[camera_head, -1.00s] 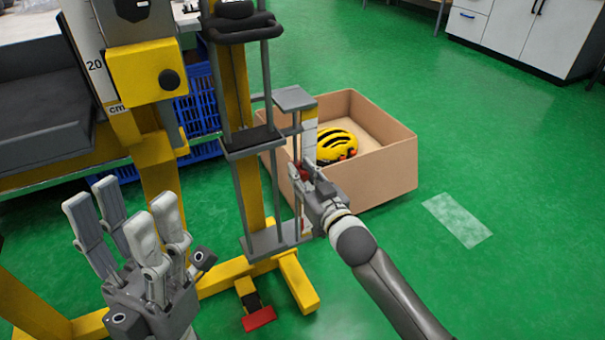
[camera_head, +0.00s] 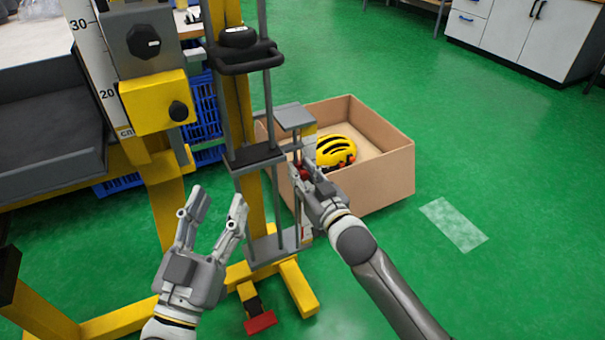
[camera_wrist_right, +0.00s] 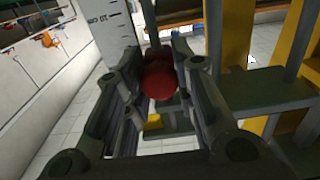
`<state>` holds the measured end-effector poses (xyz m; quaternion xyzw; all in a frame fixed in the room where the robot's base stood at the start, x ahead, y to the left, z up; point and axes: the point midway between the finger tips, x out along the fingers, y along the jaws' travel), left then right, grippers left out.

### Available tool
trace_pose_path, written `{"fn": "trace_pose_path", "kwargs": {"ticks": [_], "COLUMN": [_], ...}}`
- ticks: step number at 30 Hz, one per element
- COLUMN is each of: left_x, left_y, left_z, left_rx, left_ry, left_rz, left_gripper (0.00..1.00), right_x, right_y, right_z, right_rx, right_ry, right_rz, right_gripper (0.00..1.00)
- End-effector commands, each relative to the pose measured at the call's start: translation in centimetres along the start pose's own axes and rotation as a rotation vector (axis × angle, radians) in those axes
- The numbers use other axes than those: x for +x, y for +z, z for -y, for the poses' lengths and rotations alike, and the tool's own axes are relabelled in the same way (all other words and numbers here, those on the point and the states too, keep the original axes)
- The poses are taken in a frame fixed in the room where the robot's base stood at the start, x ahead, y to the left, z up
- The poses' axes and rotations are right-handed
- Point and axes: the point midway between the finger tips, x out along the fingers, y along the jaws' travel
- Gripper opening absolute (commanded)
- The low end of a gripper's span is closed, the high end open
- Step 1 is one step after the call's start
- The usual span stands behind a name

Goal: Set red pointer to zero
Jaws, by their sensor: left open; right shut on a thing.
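The red pointer (camera_head: 304,173) shows as a small red piece on the thin rods of the drop tower, partly hidden by my right gripper. In the right wrist view it is a round dark-red body (camera_wrist_right: 159,80) between the fingers. My right gripper (camera_head: 306,178) is shut on it, coming from the lower right. A white scale strip (camera_wrist_right: 110,25) stands behind it in the wrist view; the pointer's reading cannot be made out. My left gripper (camera_head: 216,208) is open and empty, fingers up, in front of the tower and left of its rods.
The drop tower's yellow column (camera_head: 251,205) and grey rods stand between my grippers. A brown box (camera_head: 372,184) with a yellow helmet (camera_head: 335,151) stands behind the right gripper. A ruler (camera_head: 98,70) and yellow block (camera_head: 155,103) are at upper left.

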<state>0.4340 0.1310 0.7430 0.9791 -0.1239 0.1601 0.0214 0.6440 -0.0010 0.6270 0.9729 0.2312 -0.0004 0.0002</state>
Motion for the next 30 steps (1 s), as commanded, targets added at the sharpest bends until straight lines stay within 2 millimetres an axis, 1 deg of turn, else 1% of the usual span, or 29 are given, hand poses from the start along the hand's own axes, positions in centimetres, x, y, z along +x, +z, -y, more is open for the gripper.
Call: {"fn": "trace_pose_path", "kwargs": {"ticks": [1,12,13,18,27,30], "left_x": [-0.01,-0.03,-0.03,-0.03,-0.01,-0.01], "left_y": [0.13,0.37,0.37,0.37,0.3,0.27], "left_z": [0.03,0.05,0.05,0.06,0.02,0.01], "left_rx": [0.001,0.001,0.001,0.001,0.0,0.0], "left_ry": [-0.001,-0.001,-0.001,-0.001,0.0,0.0], "left_rz": [0.009,0.019,0.019,0.019,0.016,0.016], "left_gripper": [0.49,0.49,0.49,0.49,0.49,0.49], "right_x": [0.03,0.02,0.02,0.02,-0.03,-0.44], "right_y": [-0.28,-0.27,-0.27,-0.21,-0.09,-0.03], "right_z": [-0.02,-0.02,-0.02,-0.01,-0.01,-0.02], "right_rx": [-0.001,-0.001,-0.001,0.0,0.0,0.0], "right_ry": [0.0,0.0,0.0,0.0,0.0,0.0], "right_rz": [-0.005,-0.005,-0.005,-0.004,-0.001,0.0], "right_gripper": [0.0,0.0,0.26,0.47,0.47,0.47]}}
